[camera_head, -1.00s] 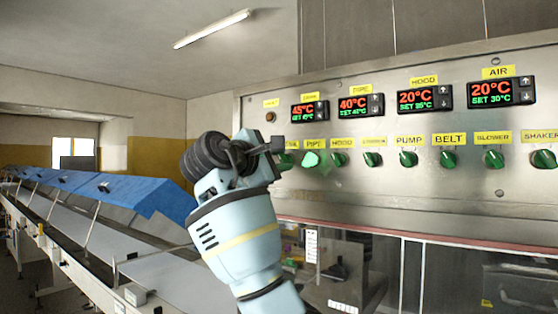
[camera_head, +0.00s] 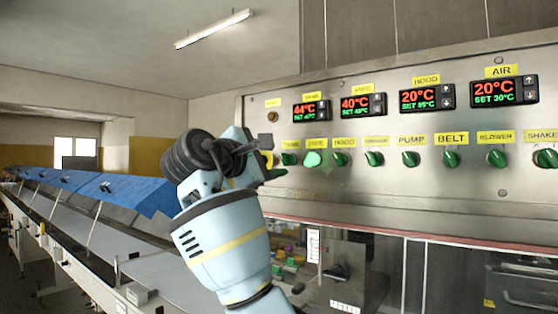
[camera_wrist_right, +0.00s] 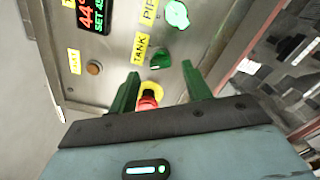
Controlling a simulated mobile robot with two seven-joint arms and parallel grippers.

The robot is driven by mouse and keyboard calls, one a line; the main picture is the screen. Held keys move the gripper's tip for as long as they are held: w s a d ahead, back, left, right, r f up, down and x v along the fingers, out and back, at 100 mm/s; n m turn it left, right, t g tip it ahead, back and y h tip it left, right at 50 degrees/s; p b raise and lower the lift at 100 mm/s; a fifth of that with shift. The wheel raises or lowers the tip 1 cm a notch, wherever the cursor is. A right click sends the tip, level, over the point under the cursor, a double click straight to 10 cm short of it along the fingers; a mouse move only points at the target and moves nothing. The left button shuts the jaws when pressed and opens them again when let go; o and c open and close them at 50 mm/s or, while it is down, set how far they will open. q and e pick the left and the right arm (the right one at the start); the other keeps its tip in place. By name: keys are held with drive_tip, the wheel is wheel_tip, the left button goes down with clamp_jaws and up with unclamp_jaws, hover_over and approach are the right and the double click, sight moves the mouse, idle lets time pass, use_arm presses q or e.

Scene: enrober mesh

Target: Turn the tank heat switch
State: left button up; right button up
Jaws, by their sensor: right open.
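The tank switch is a green knob (camera_head: 289,159) under a yellow TANK label (camera_head: 290,144), at the left end of the switch row on the steel panel. In the right wrist view the dark green tank knob (camera_wrist_right: 160,59) is beside its label, just beyond the fingertips. My right gripper (camera_wrist_right: 160,70) is open with nothing in its jaws. In the head view my right gripper (camera_head: 273,173) is below and left of the knob, mostly hidden behind my wrist. My left gripper is out of view.
A red push button (camera_wrist_right: 148,101) on a yellow base shows between the fingers, farther back at the panel. The pipe switch (camera_head: 312,159) glows bright green close to the tank knob. More green knobs continue right. A blue-covered conveyor (camera_head: 140,194) runs along the left.

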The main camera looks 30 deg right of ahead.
drive_tip(key=shift+v, duration=2.15)
drive_tip(key=w+f+n+t+y, duration=0.1)
drive_tip(key=w+f, duration=0.3)
drive_tip(key=f, duration=0.3)
drive_tip(key=w+f+n+t+y, duration=0.1)
drive_tip(key=w+f+t+y, duration=0.1)
drive_tip(key=w+f, duration=0.35)
wheel_tip(320, 180, down, 38)
drive_tip(key=s+a+t+y, duration=0.2)
drive_tip(key=y, duration=0.5)
drive_tip(key=s+a+f+m+g+y, duration=0.1)
drive_tip(key=s+a+f+m+y, duration=0.15)
drive_tip(key=s+f, duration=0.75)
drive_tip(key=s+a+f+m+y, duration=0.1)
drive_tip(key=s+f+y, duration=0.2)
drive_tip(key=s+f, duration=0.7)
drive_tip(key=s+f+m+y, duration=0.1)
drive_tip(key=s+f+m, duration=0.2)
drive_tip(key=s, duration=0.7)
drive_tip(key=s+a+f+m+g+y, duration=0.1)
drive_tip(key=s+f+m, duration=0.3)
drive_tip(key=s, duration=0.6)
drive_tip(key=shift+a+f+y, duration=0.15)
drive_tip(key=shift+f+y, duration=0.3)
drive_tip(key=shift+f, duration=0.15)
